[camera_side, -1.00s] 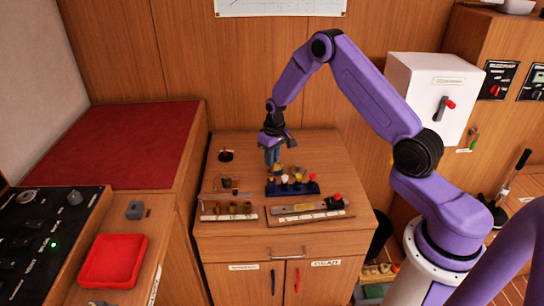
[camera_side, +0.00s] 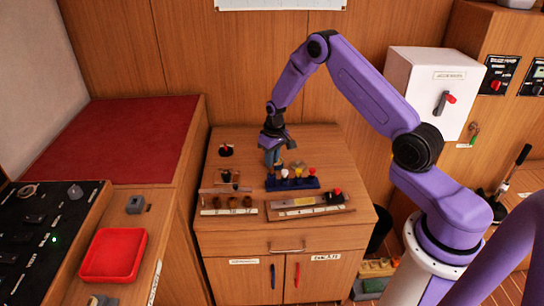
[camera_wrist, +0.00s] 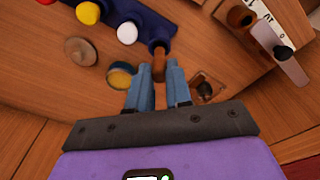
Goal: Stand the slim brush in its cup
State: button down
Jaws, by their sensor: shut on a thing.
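My gripper (camera_wrist: 160,88) points down at the left end of the blue rack (camera_side: 304,186). Its blue fingers are shut on a slim brown handle (camera_wrist: 158,66), which looks like the brush. The handle stands at the end of the rack in the wrist view; I cannot tell whether it is still seated there. In the side view my gripper (camera_side: 272,158) hides most of it. I cannot tell which belongs to the brush.
Red, yellow and white knobs stand in the rack. A tray with a black-and-red item (camera_side: 335,197) lies front right. A round tan piece (camera_wrist: 80,51) and a yellow-and-blue round piece (camera_wrist: 121,76) are beside the fingers. A black-and-red item (camera_side: 226,150) stands back left.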

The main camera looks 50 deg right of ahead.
jog(key=shift+f, duration=1.05)
jog(key=c, duration=1)
grip_release()
jog(key=shift+o, duration=0.2)
jog(key=shift+r, duration=3)
jog(key=shift+r, duration=0.25)
notch_tip(320, 180, up, 17)
jog(key=s, duration=0.1)
jog(key=shift+s, duration=0.25)
